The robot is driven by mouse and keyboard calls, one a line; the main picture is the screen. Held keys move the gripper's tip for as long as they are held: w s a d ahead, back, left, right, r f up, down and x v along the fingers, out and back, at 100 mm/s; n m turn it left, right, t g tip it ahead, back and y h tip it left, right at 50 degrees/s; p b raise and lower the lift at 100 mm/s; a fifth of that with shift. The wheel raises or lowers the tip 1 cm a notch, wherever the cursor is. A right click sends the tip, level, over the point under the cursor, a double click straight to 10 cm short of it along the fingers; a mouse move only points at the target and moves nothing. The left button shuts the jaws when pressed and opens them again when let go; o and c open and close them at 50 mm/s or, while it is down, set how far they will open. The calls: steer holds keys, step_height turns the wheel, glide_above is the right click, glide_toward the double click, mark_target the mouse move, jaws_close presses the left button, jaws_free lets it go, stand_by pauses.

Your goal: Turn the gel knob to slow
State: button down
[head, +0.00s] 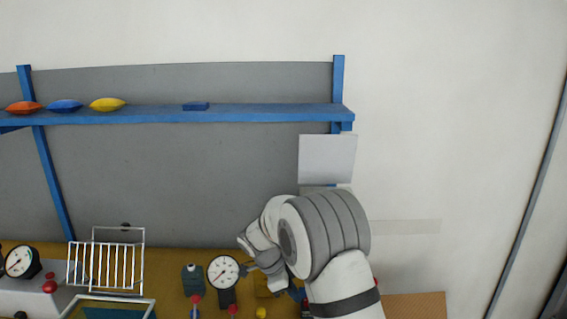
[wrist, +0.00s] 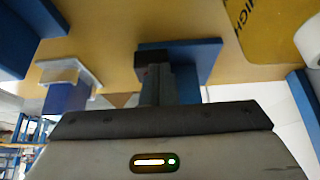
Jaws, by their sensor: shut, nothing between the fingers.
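I cannot pick out a knob marked gel, or any slow mark, in either view. Small red knobs show in the head view: one (head: 49,285) on a grey box at left and one (head: 233,310) below a dial gauge (head: 223,271). My gripper (head: 273,284) is over the bench right of that gauge, partly hidden by my own arm. In the wrist view my gripper (wrist: 163,83) is shut with nothing held, its fingers in front of a blue block (wrist: 196,58). Whether they touch it I cannot tell. The fingers and hand body hide what lies behind them.
A white wire rack (head: 106,264) and another gauge (head: 20,261) stand at left. A blue shelf (head: 260,113) with coloured pouches spans the wall above. A yellow label (wrist: 262,30) with black letters is at upper right in the wrist view.

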steer(key=shift+s+d+b, duration=0.1)
steer(key=shift+d+b, duration=0.15)
steer(key=shift+b, duration=0.05)
stand_by(0.6)
steer(key=shift+s+b, duration=0.65)
steer(key=shift+b, duration=1.6)
steer(key=shift+s, duration=0.15)
steer(key=shift+a+b, duration=0.15)
steer(key=shift+b, duration=0.2)
steer(key=shift+a, duration=0.3)
step_height(320, 180, up, 6)
steer(key=p, duration=0.2)
